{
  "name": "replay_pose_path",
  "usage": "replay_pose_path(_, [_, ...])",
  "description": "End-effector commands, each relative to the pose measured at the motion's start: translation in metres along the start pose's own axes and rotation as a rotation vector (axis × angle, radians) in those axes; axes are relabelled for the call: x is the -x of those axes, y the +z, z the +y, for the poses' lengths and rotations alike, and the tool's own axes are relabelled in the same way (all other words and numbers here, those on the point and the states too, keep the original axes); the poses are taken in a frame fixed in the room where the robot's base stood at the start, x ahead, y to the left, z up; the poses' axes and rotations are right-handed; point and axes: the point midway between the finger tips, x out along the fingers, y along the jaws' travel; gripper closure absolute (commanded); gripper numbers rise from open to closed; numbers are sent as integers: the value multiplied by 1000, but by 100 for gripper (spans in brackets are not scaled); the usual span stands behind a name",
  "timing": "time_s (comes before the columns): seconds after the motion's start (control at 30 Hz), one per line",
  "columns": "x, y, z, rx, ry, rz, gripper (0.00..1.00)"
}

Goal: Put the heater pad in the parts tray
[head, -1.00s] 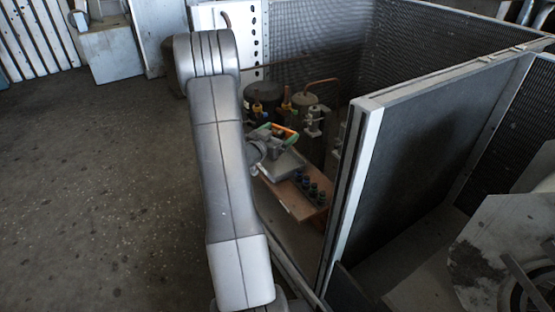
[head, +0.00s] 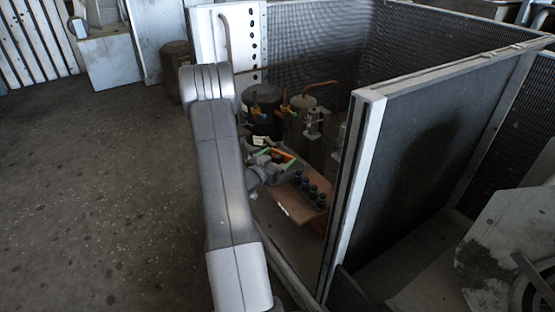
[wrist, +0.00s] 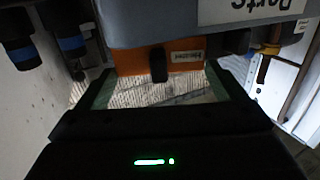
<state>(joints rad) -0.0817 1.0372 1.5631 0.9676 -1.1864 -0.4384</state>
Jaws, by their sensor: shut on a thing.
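My gripper (head: 271,159) is low over the brown shelf inside the open enclosure. Its green-edged fingers also show in the wrist view (wrist: 163,90), on either side of an orange piece. That piece is the heater pad (wrist: 130,60), with a small label that seems to read "Heater" and a dark knob in front. My gripper is shut on the heater pad. The pad shows as a small orange strip in the head view (head: 282,155). The parts tray (wrist: 150,28), grey with an upside-down "Parts" label, fills the top of the wrist view, close to the pad. Whether they touch is unclear.
Several dark bottles with blue bands (head: 312,190) stand on the brown shelf (head: 292,208) close to my gripper; two show in the wrist view (wrist: 30,50). Dark cylinders with copper pipes (head: 262,100) stand behind. A panel edge (head: 352,195) rises on the right. Open floor lies left.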

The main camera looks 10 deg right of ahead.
Motion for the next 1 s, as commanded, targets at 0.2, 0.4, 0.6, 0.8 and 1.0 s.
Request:
replay_pose_path(0.2, [0, 8, 0, 0, 0, 0, 33])
replay_pose_path(0.4, [-1, 12, 0, 0, 0, 0, 33])
replay_pose_path(0.6, [-1, 11, 0, 0, 0, 0, 0])
replay_pose_path(0.8, [0, 8, 0, 0, 0, 0, 0])
replay_pose_path(1.0, [8, -4, -1, 2, -3, -2, 0])
